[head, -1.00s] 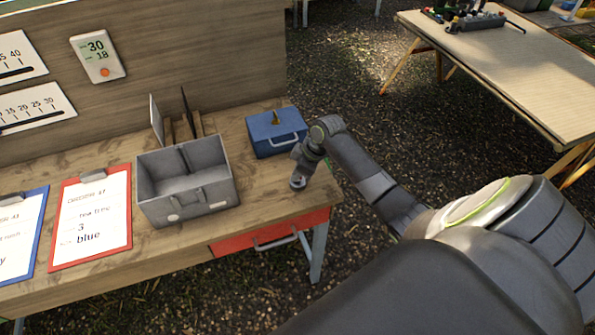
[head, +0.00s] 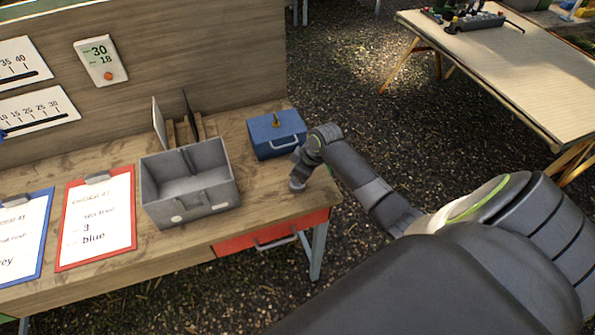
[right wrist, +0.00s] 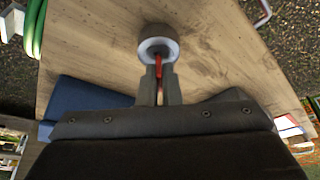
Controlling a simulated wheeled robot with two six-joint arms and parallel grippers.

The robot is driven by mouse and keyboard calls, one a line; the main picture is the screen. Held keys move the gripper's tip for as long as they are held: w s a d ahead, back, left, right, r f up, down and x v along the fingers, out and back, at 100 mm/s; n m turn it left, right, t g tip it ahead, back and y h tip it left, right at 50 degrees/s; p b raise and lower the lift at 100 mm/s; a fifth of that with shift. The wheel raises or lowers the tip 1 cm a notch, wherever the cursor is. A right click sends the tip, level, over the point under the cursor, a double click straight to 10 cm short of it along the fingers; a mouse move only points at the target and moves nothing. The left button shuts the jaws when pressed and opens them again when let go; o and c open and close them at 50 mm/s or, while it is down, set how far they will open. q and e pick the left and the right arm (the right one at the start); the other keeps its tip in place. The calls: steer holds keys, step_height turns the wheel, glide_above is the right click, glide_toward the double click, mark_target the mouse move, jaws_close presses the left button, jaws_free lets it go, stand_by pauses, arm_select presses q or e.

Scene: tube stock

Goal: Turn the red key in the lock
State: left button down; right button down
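In the right wrist view, the red key (right wrist: 159,66) shows as a thin red strip between my two fingers. Its far end meets a round grey lock (right wrist: 157,31) with a pale ring-shaped face. My right gripper (right wrist: 159,84) is closed around the key, its fingertips close to the lock's face. In the head view my right gripper (head: 299,178) is low over the right end of the wooden table, and the key and lock are hard to make out there. The key's turn angle cannot be read. My left gripper is not in view.
A blue box (head: 263,138) with a handle stands just behind my right gripper. An open grey bin (head: 190,198) stands to the left. A red-fronted drawer (head: 235,244) is under the table edge. Clipboards (head: 130,246) lie at the left.

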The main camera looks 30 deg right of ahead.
steer(key=shift+m+t+h+p, duration=0.3)
steer(key=shift+m+h+p, duration=0.5)
steer(key=shift+m+p, duration=1.6)
steer(key=shift+m+p, duration=0.5)
steer(key=shift+p, duration=0.05)
steer(key=m+h, duration=0.1)
steer(key=m, duration=0.2)
steer(key=m+h, duration=0.1)
steer(key=m, duration=0.2)
steer(key=shift+h, duration=0.4)
steer(key=shift+n+y, duration=0.6)
steer(key=shift+n, duration=0.9)
steer(key=c, duration=1.5)
jaws_free()
steer(key=shift+c, duration=0.2)
